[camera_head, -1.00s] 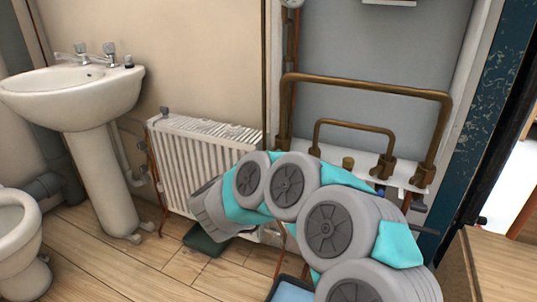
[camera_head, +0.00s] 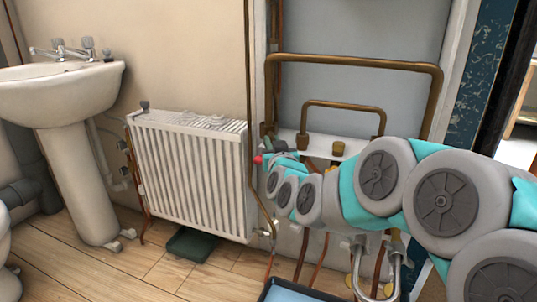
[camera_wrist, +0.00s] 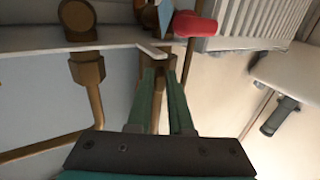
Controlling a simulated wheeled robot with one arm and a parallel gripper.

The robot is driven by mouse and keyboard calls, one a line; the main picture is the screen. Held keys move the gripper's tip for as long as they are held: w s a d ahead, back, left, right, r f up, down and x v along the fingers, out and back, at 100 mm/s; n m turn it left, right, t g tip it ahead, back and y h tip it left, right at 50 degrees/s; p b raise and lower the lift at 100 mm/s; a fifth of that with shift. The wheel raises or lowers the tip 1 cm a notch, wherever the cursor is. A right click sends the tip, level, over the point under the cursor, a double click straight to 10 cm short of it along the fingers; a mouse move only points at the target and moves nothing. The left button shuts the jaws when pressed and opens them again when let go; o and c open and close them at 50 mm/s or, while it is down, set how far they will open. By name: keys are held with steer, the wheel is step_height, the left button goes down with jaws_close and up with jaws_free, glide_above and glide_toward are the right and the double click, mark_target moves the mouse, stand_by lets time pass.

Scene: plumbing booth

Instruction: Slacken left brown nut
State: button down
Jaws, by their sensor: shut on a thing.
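The left brown nut (camera_wrist: 153,63) sits at the end of a brown pipe by the white shelf edge in the wrist view. My gripper (camera_wrist: 162,72) has its two green fingers closed around it, one finger on each side. The fingers partly cover the nut and its pipe. In the head view, the left end of the large brown pipe loop (camera_head: 350,62) comes down at the shelf beside my wrist. My arm hides most of the gripper there. Another brown nut (camera_wrist: 87,69) is to the left in the wrist view, apart from my fingers.
A red handle (camera_wrist: 194,25) lies close beyond my fingertips. A smaller brown pipe loop (camera_head: 343,104) and a brass cap (camera_head: 338,148) stand close by. A white radiator (camera_head: 190,172) is to the left, with a green box (camera_head: 193,243) on the floor beneath it. A washbasin (camera_head: 62,92) stands farther left.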

steer(key=shift+w+d+n+y+b, duration=0.1)
steer(key=shift+d+n+y+b, duration=0.35)
steer(key=shift+y+b, duration=0.3)
steer(key=shift+a+r, duration=0.1)
steer(key=shift+r, duration=0.05)
steer(key=c, duration=0.8)
jaws_free()
steer(key=v, duration=0.7)
steer(key=shift+s+r+p, duration=0.1)
steer(key=shift+s+p, duration=0.2)
steer(key=shift+p, duration=0.05)
